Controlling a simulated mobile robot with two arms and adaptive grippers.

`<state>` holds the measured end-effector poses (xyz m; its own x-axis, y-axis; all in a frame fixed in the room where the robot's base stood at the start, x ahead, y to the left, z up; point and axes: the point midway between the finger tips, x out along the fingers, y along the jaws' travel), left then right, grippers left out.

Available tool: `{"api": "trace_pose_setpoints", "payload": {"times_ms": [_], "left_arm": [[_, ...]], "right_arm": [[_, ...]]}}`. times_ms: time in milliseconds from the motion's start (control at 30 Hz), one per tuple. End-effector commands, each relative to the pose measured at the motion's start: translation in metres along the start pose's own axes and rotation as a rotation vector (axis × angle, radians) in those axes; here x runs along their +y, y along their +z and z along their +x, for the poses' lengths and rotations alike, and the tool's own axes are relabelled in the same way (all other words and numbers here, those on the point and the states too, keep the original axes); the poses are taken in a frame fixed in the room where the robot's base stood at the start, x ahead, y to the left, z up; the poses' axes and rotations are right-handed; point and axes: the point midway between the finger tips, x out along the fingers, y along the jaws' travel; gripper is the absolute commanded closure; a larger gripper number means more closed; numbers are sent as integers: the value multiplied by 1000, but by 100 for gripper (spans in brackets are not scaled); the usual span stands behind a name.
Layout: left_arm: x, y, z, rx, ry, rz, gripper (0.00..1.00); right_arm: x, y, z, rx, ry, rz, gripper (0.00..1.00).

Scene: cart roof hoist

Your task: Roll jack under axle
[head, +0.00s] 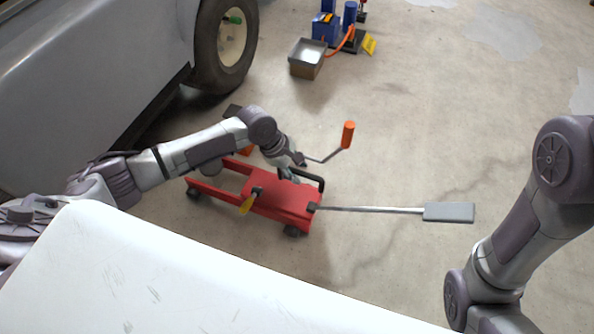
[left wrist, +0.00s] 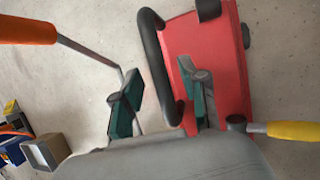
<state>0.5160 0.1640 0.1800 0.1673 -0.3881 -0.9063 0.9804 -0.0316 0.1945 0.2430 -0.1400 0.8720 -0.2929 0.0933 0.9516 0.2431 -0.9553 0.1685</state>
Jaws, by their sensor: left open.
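The red jack (head: 284,200) is a low wheeled trolley on the floor in the middle of the head view. It has a black loop handle (head: 317,180), a yellow lever (head: 246,204) and a long rod ending in a grey pad (head: 448,212). My right gripper is out of view.
A crank with an orange grip (head: 348,134) sticks up just beyond the jack. A metal bin (head: 307,58) and blue equipment (head: 326,28) stand at the back. The floor to the right is mostly clear. A white surface (head: 180,280) fills the foreground.

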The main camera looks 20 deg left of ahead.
Motion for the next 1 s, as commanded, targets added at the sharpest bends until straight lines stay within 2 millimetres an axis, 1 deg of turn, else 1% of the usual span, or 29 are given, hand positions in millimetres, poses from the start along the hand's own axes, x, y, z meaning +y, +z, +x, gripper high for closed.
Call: {"api": "trace_pose_setpoints", "payload": {"times_ms": [200, 267, 400, 467, 500, 800, 967, 1000], "left_arm": [[0, 0, 0, 0, 0, 0, 57], [0, 0, 0, 0, 0, 0, 65], [0, 0, 0, 0, 0, 0, 88], [0, 0, 0, 0, 0, 0, 98], [0, 0, 0, 0, 0, 0, 100], [0, 0, 0, 1, -1, 0, 100], [0, -2, -3, 1, -2, -1, 100], [0, -3, -4, 2, -2, -2, 100]], "right_arm": [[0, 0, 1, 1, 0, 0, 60], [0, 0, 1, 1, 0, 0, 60], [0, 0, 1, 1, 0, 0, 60], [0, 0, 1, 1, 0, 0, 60], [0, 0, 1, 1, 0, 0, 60], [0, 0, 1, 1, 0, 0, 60], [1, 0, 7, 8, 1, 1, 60], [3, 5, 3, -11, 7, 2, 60]]}}
